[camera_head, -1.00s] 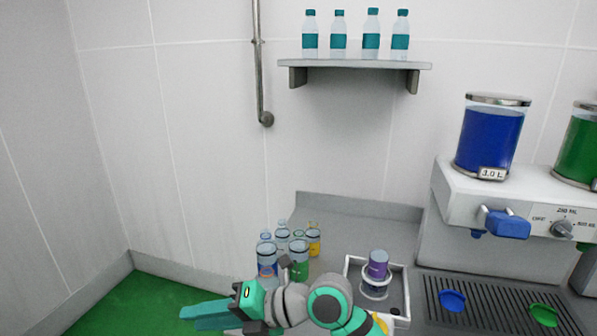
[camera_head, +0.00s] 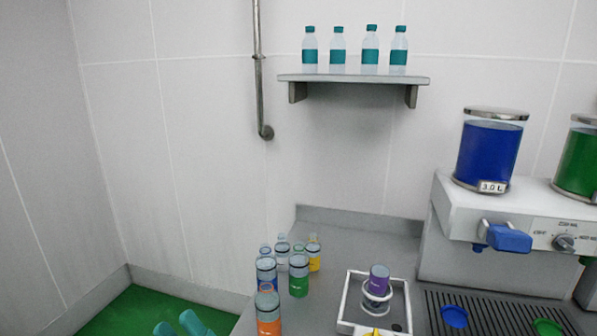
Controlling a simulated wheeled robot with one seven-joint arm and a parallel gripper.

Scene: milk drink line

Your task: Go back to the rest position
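My gripper (camera_head: 181,325) shows only in part at the bottom edge of the head view, left of the counter and over the green floor. Two teal fingers stand apart, with nothing seen between them. The rest of my arm is below the picture.
A group of bottles, with an orange one (camera_head: 268,315) in front, stands at the counter's left edge. A white-rimmed tray (camera_head: 349,300) holds a purple-topped item (camera_head: 379,278). The dispenser with a blue tank (camera_head: 487,152) is at right. A shelf (camera_head: 352,78) holds several water bottles. The counter's back is clear.

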